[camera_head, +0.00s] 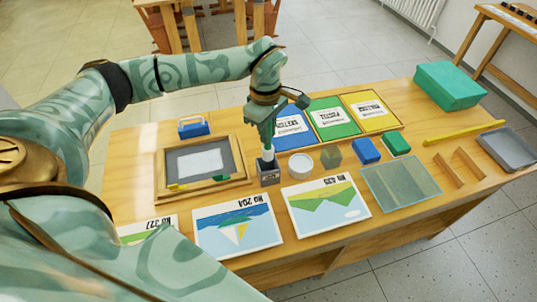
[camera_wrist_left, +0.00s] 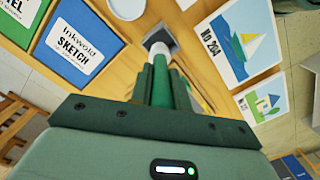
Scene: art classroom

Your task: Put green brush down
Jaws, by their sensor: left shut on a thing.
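My left gripper (camera_head: 265,138) is shut on the green brush, which points down over the table. The brush's green handle (camera_wrist_left: 160,82) shows between the fingers (camera_wrist_left: 161,85) in the left wrist view. Its white lower part (camera_head: 268,155) is directly above a small dark grey block (camera_head: 269,177). The block also shows at the brush's far end in the left wrist view (camera_wrist_left: 158,37). I cannot tell whether the tip touches the block or goes into it. My right gripper is not in view.
A wooden frame (camera_head: 160,165) with a grey panel lies left of the block. A white round container (camera_head: 301,165) stands close on its right. Picture cards (camera_head: 237,226) lie in front, and a tray of coloured pads (camera_head: 332,118) lies behind. The wooden table (camera_head: 425,100) is crowded here.

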